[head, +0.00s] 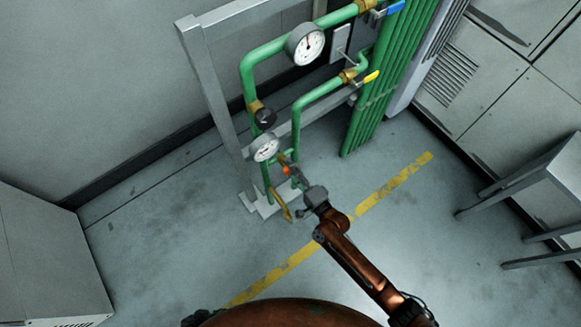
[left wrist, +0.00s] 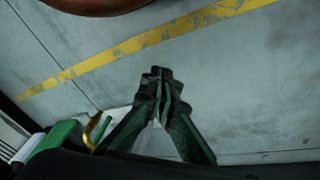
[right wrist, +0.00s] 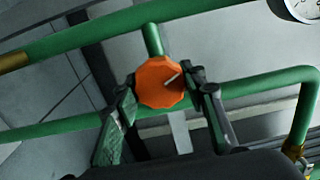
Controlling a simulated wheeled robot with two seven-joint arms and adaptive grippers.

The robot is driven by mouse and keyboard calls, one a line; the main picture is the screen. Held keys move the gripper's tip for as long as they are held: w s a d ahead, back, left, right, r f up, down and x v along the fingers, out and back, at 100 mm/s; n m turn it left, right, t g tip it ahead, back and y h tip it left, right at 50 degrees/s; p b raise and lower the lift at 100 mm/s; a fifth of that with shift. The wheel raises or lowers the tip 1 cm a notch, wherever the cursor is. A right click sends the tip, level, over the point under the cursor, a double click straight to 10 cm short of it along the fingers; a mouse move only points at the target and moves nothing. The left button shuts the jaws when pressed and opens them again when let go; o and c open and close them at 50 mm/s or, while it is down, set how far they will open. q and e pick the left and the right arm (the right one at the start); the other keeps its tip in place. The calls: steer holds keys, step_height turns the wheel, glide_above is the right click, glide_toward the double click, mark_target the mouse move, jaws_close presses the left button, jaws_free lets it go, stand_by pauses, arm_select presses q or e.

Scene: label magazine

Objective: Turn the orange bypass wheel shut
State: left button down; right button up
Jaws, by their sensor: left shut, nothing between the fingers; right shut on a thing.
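The left gripper does not show clearly in the head view.
Green pipes (head: 247,80) on a grey frame (head: 217,95) carry an upper gauge (head: 305,44), a lower gauge (head: 265,147), a black knob (head: 265,118), and a yellow lever (head: 371,76). A grey table (head: 545,170) stands at right. The floor around the yellow line (head: 395,180) is clear.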

steer(key=shift+f+m, duration=0.15)
steer(key=shift+m, duration=0.75)
steer(key=shift+m+b, duration=0.35)
steer(key=shift+m, duration=1.15)
arm_select(q)
steer(key=shift+w+d+f+t+h, duration=0.3)
steer(key=shift+w+d+f+t, duration=0.2)
steer(key=shift+w+d+f, duration=0.4)
arm_select(e)
steer(key=shift+m, duration=0.3)
arm_select(q)
steer(key=shift+s+a+f, duration=0.1)
steer(key=shift+a, duration=0.05)
arm_select(e)
steer(key=o, duration=1.2)
arm_select(q)
steer(key=shift+w, duration=0.2)
